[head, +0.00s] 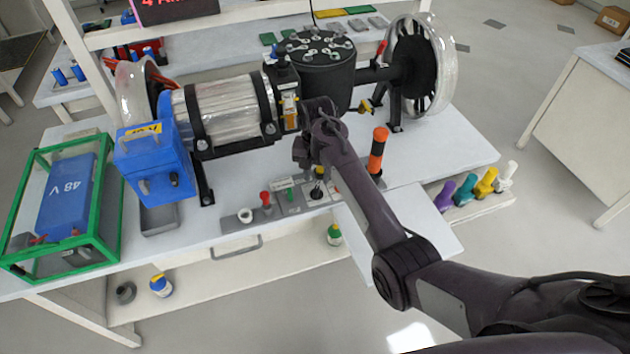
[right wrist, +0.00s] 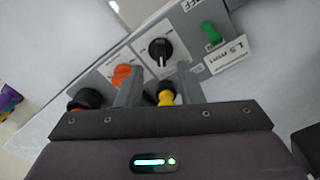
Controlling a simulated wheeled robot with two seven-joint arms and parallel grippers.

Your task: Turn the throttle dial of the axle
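The axle (head: 228,110) lies across the bench, with a clear-covered wheel at each end. A grey control panel (head: 240,222) lies along the bench's front edge. A black dial with a white pointer line (right wrist: 159,50) is on the panel in the right wrist view; it also shows in the head view (head: 317,191). My right gripper (right wrist: 160,88) is open above the panel, its two fingers apart and short of the dial. A yellow knob (right wrist: 166,98) shows between the fingers, with nothing visibly gripped. My left gripper is not in view.
A green switch (right wrist: 211,33) and an orange control (right wrist: 122,74) flank the dial. An orange-and-black cylinder (head: 377,152) stands right of my gripper. A blue box (head: 155,165) and a green-framed case (head: 108,212) are at the left.

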